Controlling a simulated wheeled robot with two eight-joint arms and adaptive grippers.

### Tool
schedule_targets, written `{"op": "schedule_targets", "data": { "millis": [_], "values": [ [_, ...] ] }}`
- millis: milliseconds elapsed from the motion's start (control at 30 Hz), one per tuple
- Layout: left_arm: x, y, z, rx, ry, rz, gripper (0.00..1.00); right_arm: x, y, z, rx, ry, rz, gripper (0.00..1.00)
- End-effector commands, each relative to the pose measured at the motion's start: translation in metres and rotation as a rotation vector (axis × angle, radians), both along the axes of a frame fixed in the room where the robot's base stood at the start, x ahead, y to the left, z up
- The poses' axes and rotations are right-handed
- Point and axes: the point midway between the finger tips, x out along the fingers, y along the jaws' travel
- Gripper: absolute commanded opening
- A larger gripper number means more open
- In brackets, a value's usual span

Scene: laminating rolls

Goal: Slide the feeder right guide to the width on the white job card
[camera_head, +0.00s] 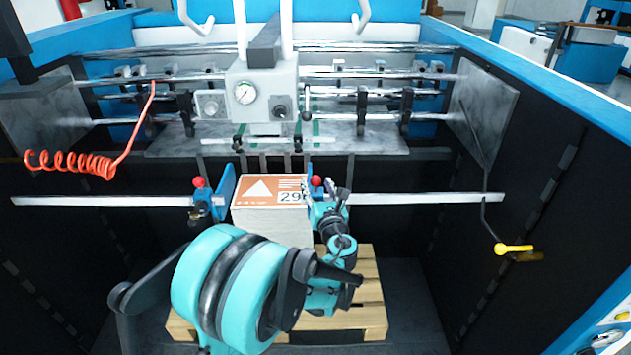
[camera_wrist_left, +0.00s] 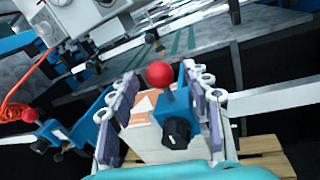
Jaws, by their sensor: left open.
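The feeder right guide, a blue block with a red ball knob (camera_head: 316,181), sits on the rail at the right side of the paper stack. In the left wrist view, its blue body (camera_wrist_left: 176,104) and black knob (camera_wrist_left: 177,133) stand between my finger pads. My left gripper (camera_head: 322,197) is open around the guide, one finger on each side; I cannot tell whether the pads touch it. My right gripper is not in view.
The left guide (camera_head: 224,187), blue with its own red knob, stands at the stack's left side. The paper stack (camera_head: 272,222) rests on a wooden pallet (camera_head: 372,310). The rail (camera_head: 425,198) is clear to the right, up to a yellow-handled crank (camera_head: 514,249).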

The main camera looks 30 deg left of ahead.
Motion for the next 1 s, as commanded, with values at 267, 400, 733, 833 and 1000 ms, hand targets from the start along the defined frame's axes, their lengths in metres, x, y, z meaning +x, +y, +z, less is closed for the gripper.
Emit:
{"op": "schedule_targets", "data": {
  "millis": [267, 400, 733, 833, 1000],
  "values": [
    [0.018, 0.016, 0.000, -0.002, -0.001, -0.001, 0.49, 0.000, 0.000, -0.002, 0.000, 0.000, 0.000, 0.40],
    [0.019, 0.017, 0.000, -0.003, -0.001, -0.002, 0.49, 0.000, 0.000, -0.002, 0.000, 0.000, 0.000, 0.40],
    [0.019, 0.017, 0.000, -0.003, -0.001, -0.001, 0.00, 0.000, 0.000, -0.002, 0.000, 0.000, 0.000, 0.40],
    [0.019, 0.017, 0.000, -0.003, -0.001, -0.001, 0.00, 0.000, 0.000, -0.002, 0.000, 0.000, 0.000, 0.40],
    [0.019, 0.016, 0.000, -0.003, -0.001, -0.001, 0.00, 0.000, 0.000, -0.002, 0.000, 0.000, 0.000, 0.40]
  ]
}}
